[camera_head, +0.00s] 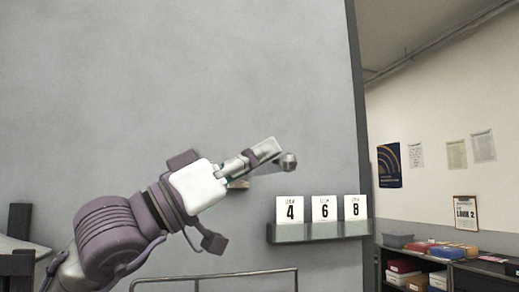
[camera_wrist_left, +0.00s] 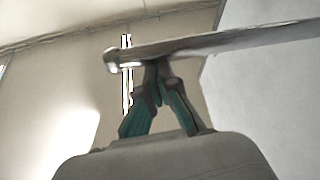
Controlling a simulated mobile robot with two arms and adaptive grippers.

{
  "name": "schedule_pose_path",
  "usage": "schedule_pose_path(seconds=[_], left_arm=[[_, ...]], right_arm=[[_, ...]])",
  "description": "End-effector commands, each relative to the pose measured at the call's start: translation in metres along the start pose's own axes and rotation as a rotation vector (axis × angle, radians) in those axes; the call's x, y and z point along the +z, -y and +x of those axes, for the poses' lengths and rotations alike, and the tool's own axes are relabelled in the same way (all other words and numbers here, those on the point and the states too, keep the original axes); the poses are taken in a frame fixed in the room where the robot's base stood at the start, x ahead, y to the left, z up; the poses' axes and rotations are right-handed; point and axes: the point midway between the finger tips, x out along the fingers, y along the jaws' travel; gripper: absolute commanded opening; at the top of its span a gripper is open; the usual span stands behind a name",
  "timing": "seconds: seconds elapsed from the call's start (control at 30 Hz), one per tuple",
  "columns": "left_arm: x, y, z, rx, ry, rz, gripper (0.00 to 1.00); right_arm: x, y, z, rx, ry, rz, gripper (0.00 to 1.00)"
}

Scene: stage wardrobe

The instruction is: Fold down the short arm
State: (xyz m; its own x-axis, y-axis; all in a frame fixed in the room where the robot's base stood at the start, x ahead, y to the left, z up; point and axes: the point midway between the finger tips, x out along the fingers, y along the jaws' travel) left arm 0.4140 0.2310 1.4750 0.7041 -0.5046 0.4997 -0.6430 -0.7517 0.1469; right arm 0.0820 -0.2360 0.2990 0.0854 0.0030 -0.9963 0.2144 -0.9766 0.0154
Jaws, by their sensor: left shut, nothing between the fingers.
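A short metal arm with a rounded knob (camera_head: 288,161) at its end sticks out in front of the grey wall panel in the head view. Most of its length is hidden behind my left gripper (camera_head: 268,150), which is shut and empty beside it. In the left wrist view a metal bar, seemingly the same short arm (camera_wrist_left: 200,45), runs from the upper right to a rounded end at left. My shut left fingers (camera_wrist_left: 156,72) meet at the bar, and their tips look partly covered by it. I cannot tell whether they touch it. My right gripper is not in view.
A small ledge (camera_head: 320,232) with number cards 4, 6 and 8 is fixed to the grey panel (camera_head: 290,70) at lower right. A metal rail (camera_head: 215,275) stands below my left arm. Dark shelves (camera_head: 470,275) with boxes stand at far right. The panel above my gripper is bare.

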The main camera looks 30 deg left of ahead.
Motion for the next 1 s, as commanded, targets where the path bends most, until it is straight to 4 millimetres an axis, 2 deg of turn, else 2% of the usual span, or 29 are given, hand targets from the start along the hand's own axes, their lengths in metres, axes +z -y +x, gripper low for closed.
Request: schedule_pose_path(seconds=[0.03,0.23,0.77,1.0], left_arm=[[0.006,0.002,-0.004,0.005,0.0,0.013,0.0],[0.013,0.003,-0.007,0.026,0.002,0.046,0.0],[0.02,0.003,-0.008,0.028,0.016,0.046,0.0],[0.019,0.006,-0.026,0.022,0.014,0.049,0.0]], right_arm=[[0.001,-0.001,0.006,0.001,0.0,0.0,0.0],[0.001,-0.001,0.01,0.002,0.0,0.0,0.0],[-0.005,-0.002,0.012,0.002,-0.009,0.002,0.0],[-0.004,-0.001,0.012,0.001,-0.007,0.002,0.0]])
